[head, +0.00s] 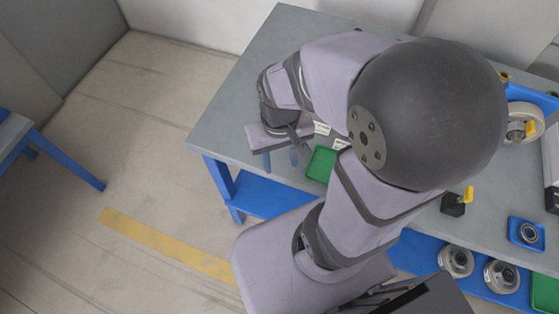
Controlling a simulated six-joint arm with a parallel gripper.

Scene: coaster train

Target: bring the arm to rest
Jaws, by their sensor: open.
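My arm reaches up from the bottom of the head view and bends over the grey workbench (238,104). Its large dark joint covers much of the bench top. My gripper (281,158) is at the left part of the bench, near the front edge, pointing down. Its two fingers are apart, and I see nothing between them. The height of the fingertips over the bench cannot be told. A green tray (321,163) lies just right of my gripper, partly hidden by my arm.
Small white labels (321,128) lie beside my gripper. At the right are a black block with a yellow top (453,204), a blue tray with a ring (527,233) and a blue fixture with a wheel (522,118). Wheels (456,261) sit on a lower blue shelf. The bench's far left is bare.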

